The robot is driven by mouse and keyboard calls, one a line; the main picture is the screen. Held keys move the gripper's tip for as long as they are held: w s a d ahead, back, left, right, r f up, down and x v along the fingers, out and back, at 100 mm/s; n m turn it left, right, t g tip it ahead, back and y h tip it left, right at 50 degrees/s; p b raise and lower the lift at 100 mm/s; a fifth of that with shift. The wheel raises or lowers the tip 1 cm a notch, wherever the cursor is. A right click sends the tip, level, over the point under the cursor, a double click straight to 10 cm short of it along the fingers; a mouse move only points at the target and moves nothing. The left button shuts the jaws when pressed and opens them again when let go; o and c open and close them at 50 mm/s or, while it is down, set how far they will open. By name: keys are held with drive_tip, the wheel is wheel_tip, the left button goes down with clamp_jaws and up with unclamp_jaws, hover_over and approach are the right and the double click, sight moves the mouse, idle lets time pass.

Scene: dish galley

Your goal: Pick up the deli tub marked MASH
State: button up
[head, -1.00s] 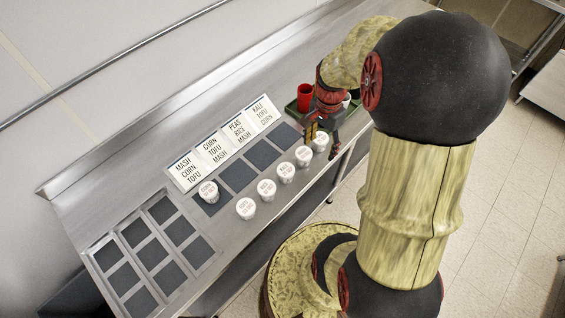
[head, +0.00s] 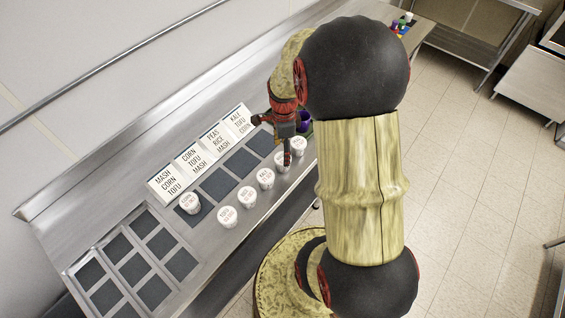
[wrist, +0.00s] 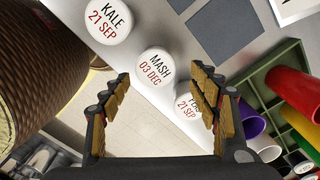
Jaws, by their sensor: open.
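The MASH tub (wrist: 155,65) is a small round tub with a white lid reading MASH 03 DEC. In the wrist view it lies between and just beyond my open fingertips (wrist: 162,76), with nothing held. In the head view my gripper (head: 287,153) hangs over the far end of the front row of tubs. The tub partly behind its fingers (head: 279,161) appears to be the MASH one; its label is not legible there. A KALE 21 SEP tub (wrist: 108,22) sits on one side, and a tub dated 21 SEP (wrist: 188,108), partly hidden by a finger, on the other.
Several other tubs stand along the counter's front edge; one (head: 190,203) is on a dark square. Label cards (head: 166,183) stand behind the squares. A green caddy (wrist: 258,92) with coloured cups is close beside my gripper.

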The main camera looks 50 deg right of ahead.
drive_tip(key=f, duration=0.3)
drive_tip(key=shift+s+a+f+b, duration=0.15)
drive_tip(key=shift+a+f+b, duration=0.2)
drive_tip(key=shift+a+f, duration=0.05)
drive_tip(key=shift+f, duration=0.4)
drive_tip(key=shift+c, duration=0.7)
drive_tip(key=c, duration=1.1)
